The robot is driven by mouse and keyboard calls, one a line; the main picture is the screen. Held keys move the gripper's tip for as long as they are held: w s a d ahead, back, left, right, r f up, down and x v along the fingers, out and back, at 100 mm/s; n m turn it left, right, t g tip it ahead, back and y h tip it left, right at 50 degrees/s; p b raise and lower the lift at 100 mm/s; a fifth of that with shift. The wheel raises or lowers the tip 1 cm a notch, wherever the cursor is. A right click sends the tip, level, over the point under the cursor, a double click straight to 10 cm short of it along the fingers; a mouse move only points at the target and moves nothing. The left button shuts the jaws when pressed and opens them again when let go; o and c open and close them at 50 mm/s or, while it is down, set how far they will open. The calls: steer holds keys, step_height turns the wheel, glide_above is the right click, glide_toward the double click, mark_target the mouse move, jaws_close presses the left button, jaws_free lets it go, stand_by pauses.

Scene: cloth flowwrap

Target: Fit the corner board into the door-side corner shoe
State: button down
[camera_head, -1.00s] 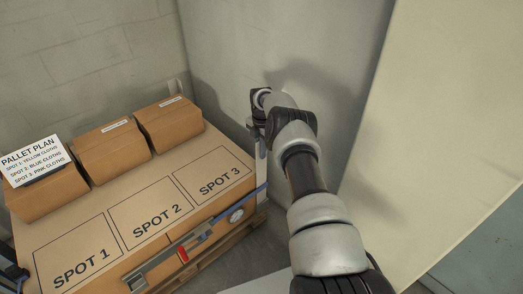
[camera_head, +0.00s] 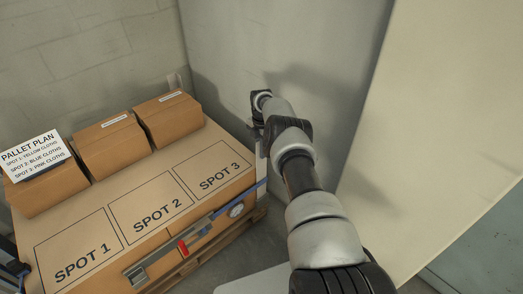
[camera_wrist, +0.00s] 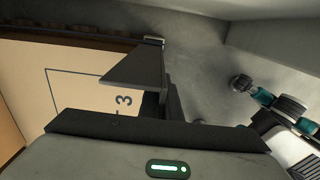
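My gripper (camera_head: 258,128) is at the right corner of the pallet load, mostly hidden behind my wrist in the head view. A narrow pale upright strip (camera_head: 261,165), which looks like the corner board, stands at that corner below my gripper. In the wrist view a dark wedge-shaped part, apparently of my gripper (camera_wrist: 150,75), reaches over the load's edge beside SPOT 3. I cannot make out whether its fingers are closed on the strip. The corner shoe is not clearly visible, and the strip's lower end is hard to see.
Cartons (camera_head: 168,118) and a PALLET PLAN sign (camera_head: 35,155) stand at the back of the load (camera_head: 135,178). A wall and a pale panel (camera_head: 440,130) lie to the right.

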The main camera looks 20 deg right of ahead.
steer(key=shift+f, duration=0.65)
steer(key=c, duration=1.4)
jaws_free()
steer(key=shift+f, duration=0.1)
steer(key=shift+c, duration=0.2)
step_height(320, 180, up, 6)
steer(key=p, duration=0.3)
